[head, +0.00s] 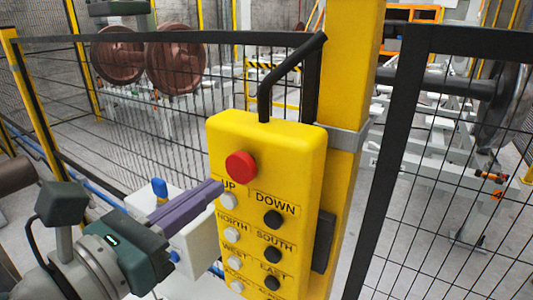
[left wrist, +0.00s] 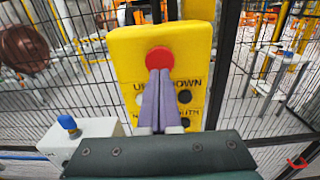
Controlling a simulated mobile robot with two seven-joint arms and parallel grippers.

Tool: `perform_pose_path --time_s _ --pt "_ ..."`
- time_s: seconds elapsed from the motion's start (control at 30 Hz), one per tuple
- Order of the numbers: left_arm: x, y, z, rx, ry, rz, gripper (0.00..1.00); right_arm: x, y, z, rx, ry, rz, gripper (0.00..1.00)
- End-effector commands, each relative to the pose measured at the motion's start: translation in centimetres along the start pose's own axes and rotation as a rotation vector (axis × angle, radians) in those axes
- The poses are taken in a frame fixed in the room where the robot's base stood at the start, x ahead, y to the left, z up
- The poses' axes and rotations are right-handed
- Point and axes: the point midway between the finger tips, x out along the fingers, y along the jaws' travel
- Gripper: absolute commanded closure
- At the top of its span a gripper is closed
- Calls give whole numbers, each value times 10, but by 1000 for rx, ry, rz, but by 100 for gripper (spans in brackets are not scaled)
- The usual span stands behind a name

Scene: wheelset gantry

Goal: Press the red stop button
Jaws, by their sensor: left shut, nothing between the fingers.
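The red stop button (head: 240,165) is a round knob near the top of the yellow control box (head: 300,150). It also shows in the left wrist view (left wrist: 158,57), with its lower edge behind my fingertips. My left gripper (head: 219,187) is shut and empty, its purple fingers pointing at the box. In the head view its tips are left of and below the red button, beside the UP label. In the left wrist view (left wrist: 160,73) the tips overlap the button's lower part. I cannot tell whether they touch anything. My right gripper is not in view.
White UP button (head: 229,201) and black DOWN button (head: 272,218) sit below the red one, with several more beneath. The box hangs on a yellow post (head: 350,60) by black mesh fencing (head: 420,150). A white box with a blue knob (head: 160,188) is at lower left.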

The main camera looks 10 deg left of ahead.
Motion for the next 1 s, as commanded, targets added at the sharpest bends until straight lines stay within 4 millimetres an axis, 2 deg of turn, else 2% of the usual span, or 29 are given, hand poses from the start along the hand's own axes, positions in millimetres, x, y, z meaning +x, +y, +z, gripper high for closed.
perform_pose_path --time_s 0.1,0.23,0.4,0.77,1.0 --pt "20 0 3 -2 -2 0 100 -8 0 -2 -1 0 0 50" --pt "33 0 1 -2 -1 0 100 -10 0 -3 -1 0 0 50" --pt "40 0 0 -2 0 -1 100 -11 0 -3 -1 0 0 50" --pt "42 0 -1 -1 -1 -1 100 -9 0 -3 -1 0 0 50" --pt "64 0 -2 1 -1 0 100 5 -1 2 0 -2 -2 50"
